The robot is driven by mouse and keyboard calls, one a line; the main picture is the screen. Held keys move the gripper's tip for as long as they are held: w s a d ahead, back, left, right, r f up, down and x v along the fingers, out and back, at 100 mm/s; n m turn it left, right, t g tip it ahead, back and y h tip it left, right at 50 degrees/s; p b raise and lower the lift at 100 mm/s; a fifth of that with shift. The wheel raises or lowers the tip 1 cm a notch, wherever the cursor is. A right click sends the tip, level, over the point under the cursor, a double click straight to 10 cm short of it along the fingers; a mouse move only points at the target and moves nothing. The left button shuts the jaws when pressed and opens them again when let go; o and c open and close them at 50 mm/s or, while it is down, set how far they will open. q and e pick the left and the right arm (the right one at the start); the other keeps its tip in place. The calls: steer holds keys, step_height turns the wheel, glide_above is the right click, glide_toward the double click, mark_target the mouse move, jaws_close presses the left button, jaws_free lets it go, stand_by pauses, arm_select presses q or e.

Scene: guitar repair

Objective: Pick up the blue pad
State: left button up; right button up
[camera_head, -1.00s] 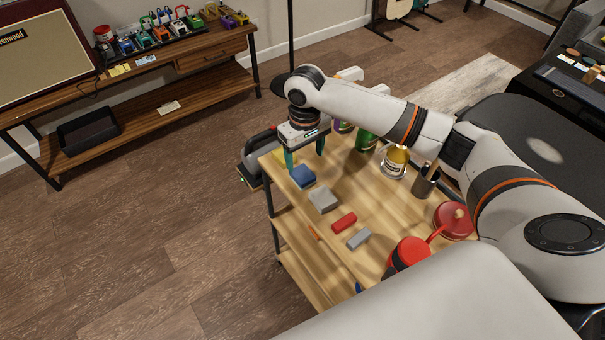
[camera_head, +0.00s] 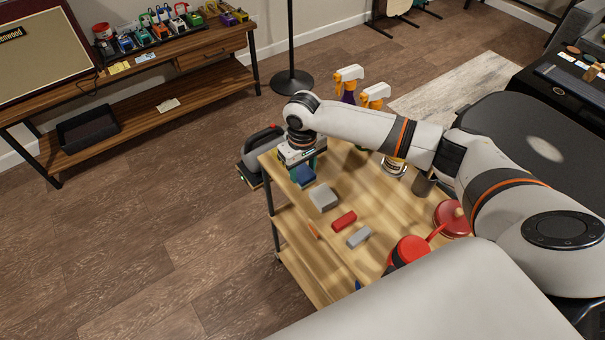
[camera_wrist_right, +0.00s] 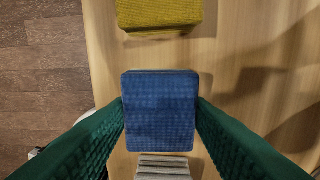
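The blue pad (camera_head: 304,176) lies near the far left corner of the cart's wooden top. It shows whole and flat in the right wrist view (camera_wrist_right: 160,111). My right gripper (camera_head: 304,168) is low over it, fingers pointing down. In the right wrist view the green fingers of the right gripper (camera_wrist_right: 160,112) stand on either side of the pad, with little or no gap. I cannot tell whether they press on it. In the head view the gripper hides part of the pad. My left gripper is not in view.
A yellow pad (camera_wrist_right: 160,14) and a grey block (camera_head: 323,197) lie on either side of the blue pad. A red block (camera_head: 344,221) and another grey block (camera_head: 358,237) lie nearer. Spray bottles (camera_head: 373,97) stand behind my right arm.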

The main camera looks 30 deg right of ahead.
mark_target(303, 172)
steer(key=c, duration=0.4)
step_height(303, 172, up, 10)
steer(key=shift+r, duration=0.1)
